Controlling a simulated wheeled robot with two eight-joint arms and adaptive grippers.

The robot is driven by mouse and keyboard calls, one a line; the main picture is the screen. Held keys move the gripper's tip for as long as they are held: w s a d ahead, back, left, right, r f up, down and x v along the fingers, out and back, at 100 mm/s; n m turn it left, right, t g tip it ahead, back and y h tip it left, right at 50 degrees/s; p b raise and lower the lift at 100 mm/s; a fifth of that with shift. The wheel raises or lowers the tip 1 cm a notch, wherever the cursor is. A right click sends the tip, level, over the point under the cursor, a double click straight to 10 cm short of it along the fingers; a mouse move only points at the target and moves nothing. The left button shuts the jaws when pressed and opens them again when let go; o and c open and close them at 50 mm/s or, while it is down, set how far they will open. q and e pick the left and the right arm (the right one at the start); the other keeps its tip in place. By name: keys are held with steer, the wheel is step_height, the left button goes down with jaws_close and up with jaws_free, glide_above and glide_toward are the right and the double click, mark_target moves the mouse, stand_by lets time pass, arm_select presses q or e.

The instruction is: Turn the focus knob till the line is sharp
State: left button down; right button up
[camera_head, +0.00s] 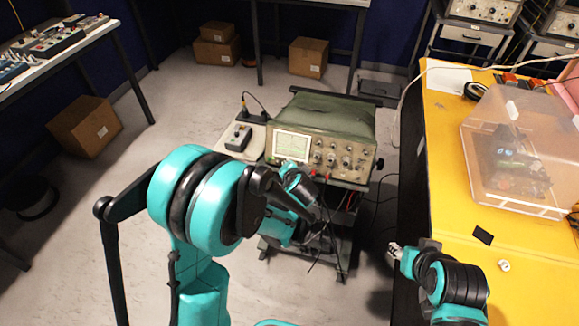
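A green-topped oscilloscope (347,112) stands on a cart in the middle of the head view. Its lit screen (292,146) is at the left of the front panel; the line on it is too small to judge for sharpness. Several knobs (331,162) sit right of the screen; I cannot tell which is the focus knob. My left arm reaches in front of the cart, and its gripper (312,207) is near the lower panel, its fingers hard to make out. Contact with a knob cannot be seen. My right gripper (393,252) is low, beside the yellow table, apart from the oscilloscope.
A yellow table (535,270) on the right bears a clear plastic box (525,150). A small grey box (238,137) with a cable sits left of the oscilloscope. Cables hang around the cart. Cardboard boxes (86,126) lie on the floor.

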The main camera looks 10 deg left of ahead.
arm_select(q)
steer(key=c, duration=1.9)
jaws_free()
steer(key=shift+o, duration=0.2)
steer(key=v, duration=1.2)
steer(key=s+a+r+n+g+h, duration=0.1)
steer(key=s+a+n+h, duration=0.1)
steer(key=s, duration=0.6)
steer(key=s+a+r+n+g+h, duration=0.1)
steer(key=s+a+n+g+h, duration=0.1)
steer(key=s, duration=0.7)
steer(key=shift+a+r+n, duration=0.2)
steer(key=shift+a+n, duration=0.4)
steer(key=shift+n, duration=0.6)
